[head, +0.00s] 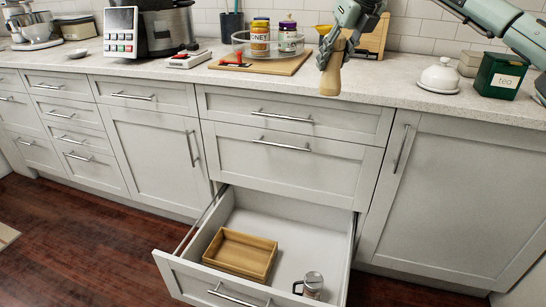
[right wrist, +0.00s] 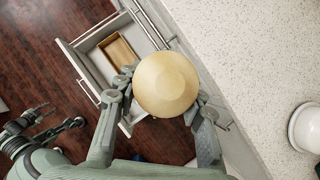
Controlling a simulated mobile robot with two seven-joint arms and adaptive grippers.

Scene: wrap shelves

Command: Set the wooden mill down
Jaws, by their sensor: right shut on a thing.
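The wooden mill (head: 331,76), pale and turned in shape, hangs from my right gripper (head: 340,44) in the head view. In the right wrist view its round top (right wrist: 166,84) sits between the two fingers of my right gripper (right wrist: 160,100), which is shut on it. The mill is held at the front edge of the counter (head: 400,96), overlapping it in the head view; I cannot tell its exact height. My left gripper (right wrist: 45,128) shows only in the right wrist view, low on the left, with its fingers apart and nothing between them.
Below, an open drawer (head: 334,225) holds a wooden box (head: 240,254) and a glass-and-metal jar (head: 311,284). On the counter are a tray with jars (head: 268,50), a white lidded dish (head: 439,78) and a green tea tin (head: 500,77). Bare counter lies between mill and dish.

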